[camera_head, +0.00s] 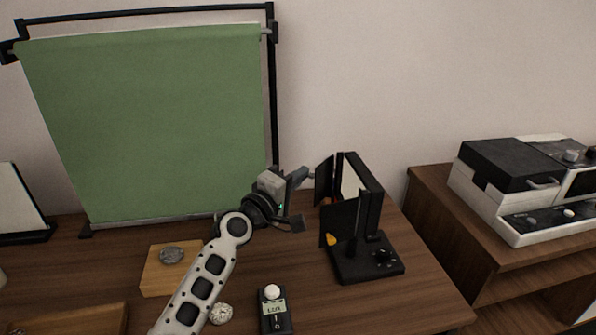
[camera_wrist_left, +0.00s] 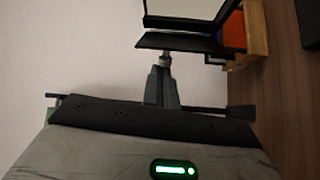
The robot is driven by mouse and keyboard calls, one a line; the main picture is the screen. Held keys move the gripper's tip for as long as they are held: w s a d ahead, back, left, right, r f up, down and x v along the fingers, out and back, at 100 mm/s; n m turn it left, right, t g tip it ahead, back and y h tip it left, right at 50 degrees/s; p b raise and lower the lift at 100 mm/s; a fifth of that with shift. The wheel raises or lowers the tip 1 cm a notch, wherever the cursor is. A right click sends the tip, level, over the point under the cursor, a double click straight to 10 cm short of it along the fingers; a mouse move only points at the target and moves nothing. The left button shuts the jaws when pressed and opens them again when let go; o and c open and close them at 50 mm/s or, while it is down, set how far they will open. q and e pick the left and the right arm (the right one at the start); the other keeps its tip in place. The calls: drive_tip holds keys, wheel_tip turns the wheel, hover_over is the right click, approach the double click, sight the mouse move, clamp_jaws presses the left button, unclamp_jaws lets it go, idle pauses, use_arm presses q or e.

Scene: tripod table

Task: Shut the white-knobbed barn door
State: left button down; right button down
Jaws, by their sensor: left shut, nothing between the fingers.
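A black lamp (camera_head: 368,262) with upright flaps stands on the table's right side. Its pale panel (camera_head: 351,181) shows between the flaps, and also at the top of the wrist view (camera_wrist_left: 190,8). The far left flap (camera_head: 323,180) is swung outward; it appears as a dark strip (camera_wrist_left: 180,42) in the wrist view. A small pale knob (camera_wrist_left: 165,60) sits at this flap, just beyond my left fingertips. My left gripper (camera_head: 306,176) is shut and empty, its tips at or very near the knob; contact is unclear. A nearer flap carries an orange knob (camera_head: 331,240).
A green screen (camera_head: 150,120) on a black frame stands behind. A wooden block with a grey disc (camera_head: 171,255), a small black meter with a white dome (camera_head: 273,312) and a pale lump (camera_head: 221,314) lie in front. A side stand at right holds a black-and-white machine (camera_head: 510,180).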

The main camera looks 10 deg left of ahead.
sight(316, 179)
use_arm(q)
drive_tip(key=shift+s+d+p, duration=0.8)
drive_tip(key=shift+s+d, duration=0.3)
drive_tip(key=shift+d, duration=0.3)
drive_tip(key=shift+s+d+p, duration=0.2)
drive_tip(key=shift+s+d, duration=0.05)
drive_tip(key=shift+d, duration=0.65)
drive_tip(key=shift+s+d+p, duration=0.15)
drive_tip(key=shift+s+d, duration=0.1)
drive_tip(key=shift+d, duration=0.6)
drive_tip(key=shift+s, duration=0.1)
